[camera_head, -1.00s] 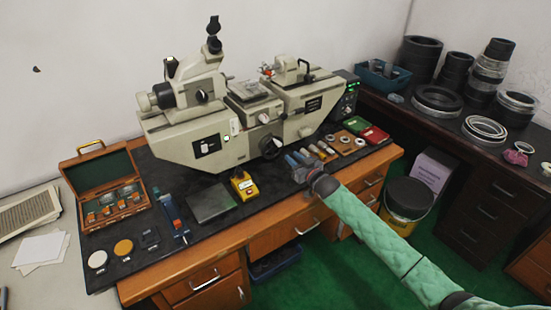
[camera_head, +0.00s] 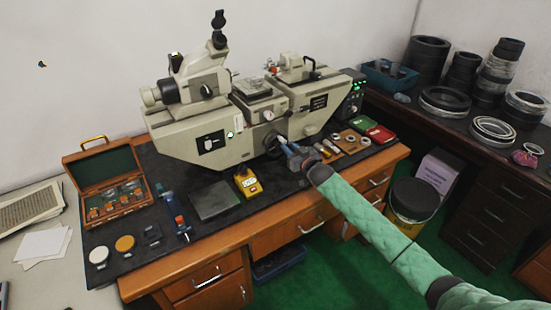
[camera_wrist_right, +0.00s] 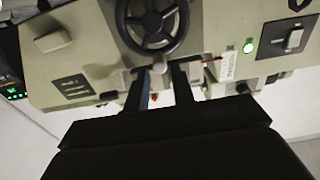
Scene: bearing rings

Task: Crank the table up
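The grey-beige measuring machine (camera_head: 205,138) stands on the desk. Its table (camera_head: 254,88) is a small grey stage at the middle. The black handwheel (camera_wrist_right: 152,22) shows on the machine's front in the right wrist view, with a pale crank knob (camera_wrist_right: 160,65) at its lower rim. My right gripper (camera_wrist_right: 160,77) is open, its two dark fingers apart and pointing at the wheel. The knob is at the gap between the fingertips; I cannot tell whether they touch it. In the head view the right gripper (camera_head: 287,147) partly hides the wheel. My left gripper is not in view.
A yellow device (camera_head: 247,183) and a dark plate (camera_head: 214,200) lie on the black mat left of my right arm. Small rings and a red box (camera_head: 380,134) lie to the right. A wooden case (camera_head: 105,180) stands open at the left.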

